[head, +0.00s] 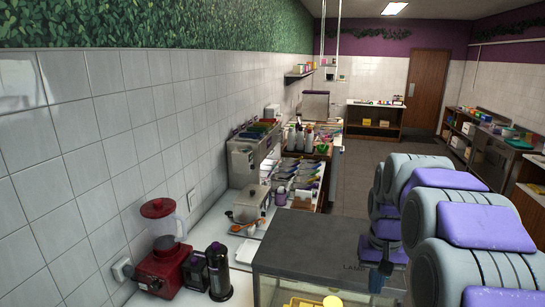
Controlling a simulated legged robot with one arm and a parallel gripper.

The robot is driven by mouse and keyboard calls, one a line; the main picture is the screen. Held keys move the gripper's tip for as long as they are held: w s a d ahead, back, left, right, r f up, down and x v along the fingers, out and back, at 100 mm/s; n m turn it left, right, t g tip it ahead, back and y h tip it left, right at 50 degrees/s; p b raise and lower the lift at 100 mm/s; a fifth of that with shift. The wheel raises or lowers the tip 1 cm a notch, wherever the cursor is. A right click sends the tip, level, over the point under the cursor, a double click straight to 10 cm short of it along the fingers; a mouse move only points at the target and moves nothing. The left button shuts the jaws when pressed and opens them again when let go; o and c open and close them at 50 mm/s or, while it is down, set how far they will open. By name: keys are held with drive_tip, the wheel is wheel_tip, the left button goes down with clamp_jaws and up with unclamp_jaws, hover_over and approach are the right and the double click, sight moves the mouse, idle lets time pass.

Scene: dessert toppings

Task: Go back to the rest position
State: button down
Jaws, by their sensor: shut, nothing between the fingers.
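My arm, grey with purple panels, fills the right side of the head view, bent with its far end pointing down. My gripper (377,280) shows as a small dark shape at the lower end of the arm. It is shut and empty, in front of or over the right part of a grey-topped counter unit (310,250). Its exact height above that unit is hard to tell.
A red blender (165,250), a black dispenser (218,272) and a pot (250,204) stand on the left counter. Topping containers (298,172) line the counter behind. A yellow container (310,301) is at the bottom edge. Floor (365,165) is open toward the door (427,85).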

drive_tip(key=s+a+f+b, duration=0.3)
drive_tip(key=s+f, duration=0.3)
drive_tip(key=s, duration=0.4)
drive_tip(key=s+a+f+n+g+b, duration=0.1)
drive_tip(key=s+a+f+b, duration=0.2)
drive_tip(key=s+f, duration=0.3)
drive_tip(key=s+a+f+n+b, duration=0.1)
drive_tip(key=s+a+f+b, duration=0.3)
drive_tip(key=s, duration=1.1)
wheel_tip(320, 180, down, 3)
drive_tip(key=shift+r+b, duration=0.15)
drive_tip(key=shift+b, duration=0.6)
drive_tip(key=shift+w, duration=0.1)
